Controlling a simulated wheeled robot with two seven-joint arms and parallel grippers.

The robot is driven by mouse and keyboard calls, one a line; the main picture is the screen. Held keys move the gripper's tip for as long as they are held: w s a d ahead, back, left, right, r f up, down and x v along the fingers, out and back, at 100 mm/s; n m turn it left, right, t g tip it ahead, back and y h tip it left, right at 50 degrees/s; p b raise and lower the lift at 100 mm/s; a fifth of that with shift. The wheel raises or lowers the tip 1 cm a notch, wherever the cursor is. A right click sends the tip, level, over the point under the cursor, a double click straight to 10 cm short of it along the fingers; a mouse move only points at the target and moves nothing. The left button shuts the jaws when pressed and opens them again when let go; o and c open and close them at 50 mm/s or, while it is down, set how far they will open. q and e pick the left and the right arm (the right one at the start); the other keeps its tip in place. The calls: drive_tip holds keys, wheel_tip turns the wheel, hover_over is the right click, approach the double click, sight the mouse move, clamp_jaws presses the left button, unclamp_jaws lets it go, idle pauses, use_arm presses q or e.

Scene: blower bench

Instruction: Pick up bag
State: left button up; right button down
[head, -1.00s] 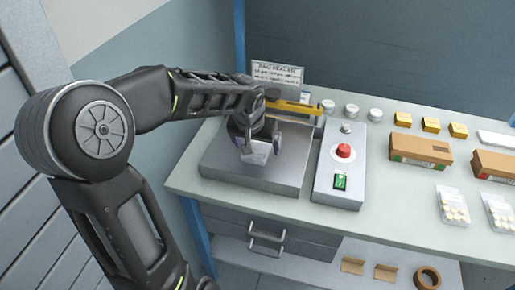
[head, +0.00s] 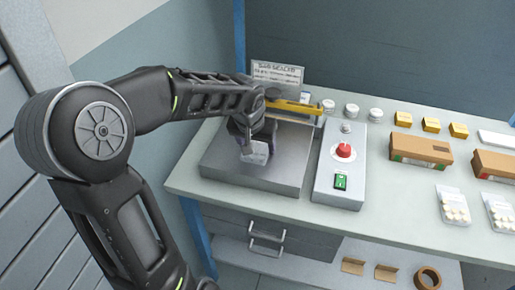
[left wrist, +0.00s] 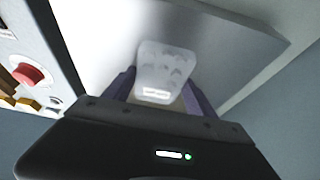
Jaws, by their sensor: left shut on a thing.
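My left gripper (head: 257,140) is over the grey metal plate of the sealer (head: 222,166), at the left end of the bench. It is shut on a small translucent bag (head: 255,154), which sticks out below the fingers. In the left wrist view the bag (left wrist: 166,68) shows between the two fingers, with faint rounded shapes and a bright strip near its lower edge. I cannot tell whether the bag touches the plate. My right gripper is not in view.
Right of the plate stands a control box (head: 340,170) with a red button and green switch. A yellow bar (head: 294,107) lies behind the plate. Jars, yellow blocks, cardboard boxes (head: 420,150) and two filled bags (head: 453,206) stand further right.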

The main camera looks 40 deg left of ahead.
sight(257, 147)
use_arm(q)
drive_tip(key=c, duration=1)
drive_tip(key=shift+r, duration=0.3)
wheel_tip(257, 147, up, 10)
drive_tip(key=shift+f, duration=0.15)
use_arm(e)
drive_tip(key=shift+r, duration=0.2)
